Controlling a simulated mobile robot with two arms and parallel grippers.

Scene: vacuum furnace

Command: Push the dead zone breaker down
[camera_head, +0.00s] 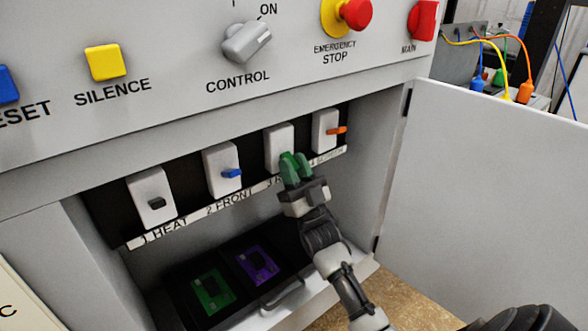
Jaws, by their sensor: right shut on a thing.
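Four white breakers sit in a row in the open recess. The first (151,190) has a black lever, the second (220,165) a blue lever, and the fourth (325,126) an orange lever. The third breaker (278,140) has its lever hidden by my right gripper (294,169). The green fingertips are shut at that breaker's lower part, seemingly on its lever. I read "1 HEAT" and "2 FRONT" on the label strip (200,212). The third label is mostly covered and the fourth too small to read, so I cannot tell which is the dead zone breaker. My left gripper is out of view.
A control panel above holds a yellow silence button (106,62), a grey control knob (247,42) and a red emergency stop (355,12). The open door (485,200) stands right of the recess. A dark tray (200,270) lies below the breakers.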

